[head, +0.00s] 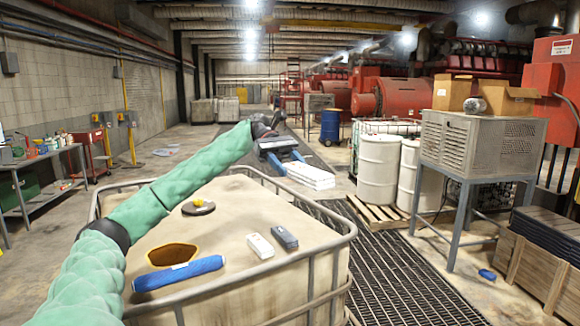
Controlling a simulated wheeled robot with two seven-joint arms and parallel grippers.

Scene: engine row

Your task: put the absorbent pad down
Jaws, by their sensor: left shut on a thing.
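The white absorbent pad (311,176) is a flat layered block out past the far right corner of the caged tank. My left gripper (290,165) has two blue fingers shut on the near left end of the pad. The pad looks level and seems to be held in the air over the grating; its height is hard to judge. My left arm, in a green sleeve, reaches across the tank top from the lower left. My right gripper is not in view.
The caged tank (330,240) fills the near middle. On it lie a blue roll (178,274), a white box (259,246), a grey box (285,238), a dark lid (198,207) and a brown patch (172,255). White drums (379,168) stand on a pallet at right. The floor grating (390,270) is mostly clear.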

